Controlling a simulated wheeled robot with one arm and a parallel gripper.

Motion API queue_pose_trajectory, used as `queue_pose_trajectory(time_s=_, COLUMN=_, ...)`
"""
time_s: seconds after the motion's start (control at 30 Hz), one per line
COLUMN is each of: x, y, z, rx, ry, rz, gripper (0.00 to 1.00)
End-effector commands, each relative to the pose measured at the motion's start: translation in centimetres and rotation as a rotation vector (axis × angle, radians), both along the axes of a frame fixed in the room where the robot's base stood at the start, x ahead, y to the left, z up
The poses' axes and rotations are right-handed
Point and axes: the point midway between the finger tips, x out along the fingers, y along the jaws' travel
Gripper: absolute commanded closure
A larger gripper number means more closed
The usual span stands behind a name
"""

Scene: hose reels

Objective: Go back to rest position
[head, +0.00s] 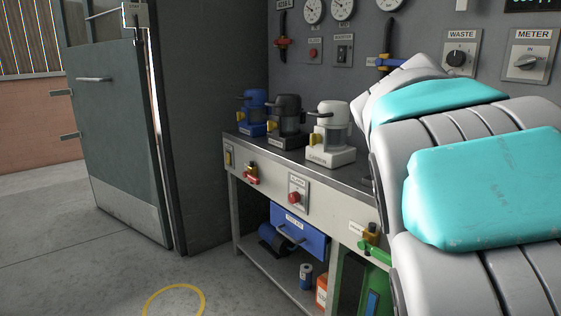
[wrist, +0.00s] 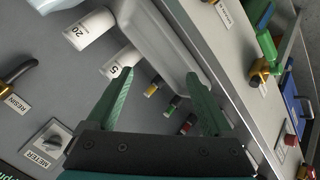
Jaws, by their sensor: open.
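My gripper (wrist: 160,73) shows in the wrist view with its two green fingers spread apart and nothing between them. The bench lies beyond the fingers, with a long grey tray (wrist: 160,38) running between and past the fingertips. I cannot tell the exact gap from the fingers to the bench. In the head view my grey and turquoise arm fills the right side and reaches over the bench (head: 262,172). The gripper itself is hidden there.
White cylinders marked 20 (wrist: 90,28) and 5 (wrist: 121,58) and several small coloured-end pieces (wrist: 172,104) are near the fingers. Blue (head: 253,112), black (head: 287,120) and white (head: 330,133) machines stand on the bench. A door (head: 118,130) stands left; floor there is clear.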

Motion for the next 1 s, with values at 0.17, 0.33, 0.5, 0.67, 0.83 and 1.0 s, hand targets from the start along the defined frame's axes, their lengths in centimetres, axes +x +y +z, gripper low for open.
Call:
queue_pose_trajectory(time_s=0.17, x=-7.8, y=3.5, z=-9.2, rx=0.22, ry=0.165, rz=0.008, gripper=0.15)
queue_pose_trajectory(time_s=0.33, x=-15.6, y=8.3, z=-16.7, rx=0.415, ry=0.329, rz=0.034, gripper=0.15)
queue_pose_trajectory(time_s=0.5, x=-23.4, y=13.6, z=-22.5, rx=0.584, ry=0.487, rz=0.07, gripper=0.15)
queue_pose_trajectory(time_s=0.67, x=-28.8, y=17.0, z=-25.4, rx=0.684, ry=0.592, rz=0.098, gripper=0.15)
queue_pose_trajectory(time_s=0.83, x=-31.2, y=18.5, z=-26.6, rx=0.725, ry=0.64, rz=0.11, gripper=0.15)
queue_pose_trajectory(time_s=1.0, x=-31.3, y=18.6, z=-26.6, rx=0.728, ry=0.643, rz=0.111, gripper=0.15)
